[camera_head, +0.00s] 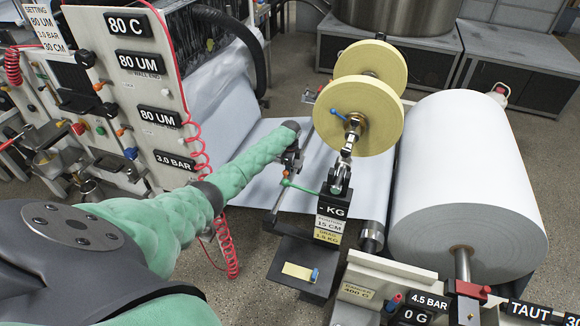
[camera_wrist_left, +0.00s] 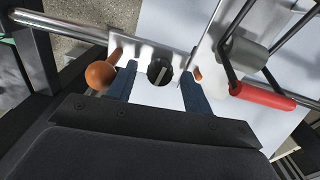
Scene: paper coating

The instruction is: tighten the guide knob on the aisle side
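A black round knob (camera_wrist_left: 160,71) with a pale line across its face sits on a light metal plate in the left wrist view. My left gripper (camera_wrist_left: 159,72) is open. Its two dark blue fingers stand on either side of the knob, with a gap visible on each side. How deep the fingertips reach along the knob is hard to tell. In the head view my left gripper (camera_head: 291,160) is small and dark at the end of the green-sleeved arm, beside the roller frame, and the knob cannot be made out there. My right gripper is not in view.
An orange ball-ended lever (camera_wrist_left: 101,75) is close left of the fingers. A red-handled lever (camera_wrist_left: 262,95) is close right. A metal bar (camera_wrist_left: 60,28) runs behind. In the head view, yellow discs (camera_head: 362,112) and a large white roll (camera_head: 468,180) stand to the right.

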